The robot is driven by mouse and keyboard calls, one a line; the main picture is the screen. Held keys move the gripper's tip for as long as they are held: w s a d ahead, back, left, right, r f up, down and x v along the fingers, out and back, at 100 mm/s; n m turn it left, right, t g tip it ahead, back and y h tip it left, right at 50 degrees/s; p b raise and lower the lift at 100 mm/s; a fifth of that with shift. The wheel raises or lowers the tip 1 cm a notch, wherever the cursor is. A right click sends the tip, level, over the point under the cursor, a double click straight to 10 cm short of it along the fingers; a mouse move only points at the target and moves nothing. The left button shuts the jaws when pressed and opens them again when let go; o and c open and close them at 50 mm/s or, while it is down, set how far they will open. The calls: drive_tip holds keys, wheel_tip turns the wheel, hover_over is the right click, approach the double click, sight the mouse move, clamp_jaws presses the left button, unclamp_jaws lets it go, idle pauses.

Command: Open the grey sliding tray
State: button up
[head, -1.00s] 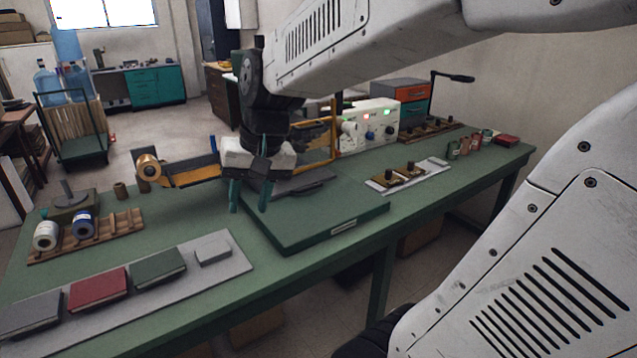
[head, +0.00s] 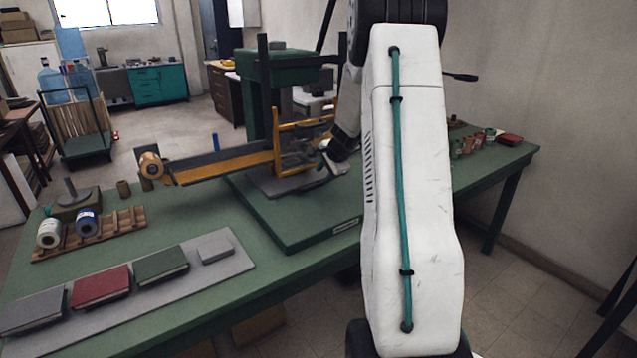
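The grey sliding tray (head: 268,186) is a flat plate low on the green base (head: 300,218) of a press-like machine with a yellow-orange frame (head: 270,120). Part of the tray's right side is hidden by my gripper and the machine's frame. My gripper (head: 326,156) is at the right side of the machine, close to the tray's right end. It is small and partly hidden, so I cannot tell whether its fingers are apart or whether it touches the tray.
My white arm link covers the bench right of the machine. A grey mat (head: 222,262) with grey, red and green books lies at the front left. A wooden rack (head: 98,233) with spools stands behind it. Small jars (head: 468,145) stand at the far right.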

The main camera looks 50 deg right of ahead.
sight(317, 184)
drive_tip(key=x, duration=0.5)
drive_tip(key=shift+w+f, duration=0.2)
drive_tip(key=shift+f, duration=0.1)
clamp_jaws()
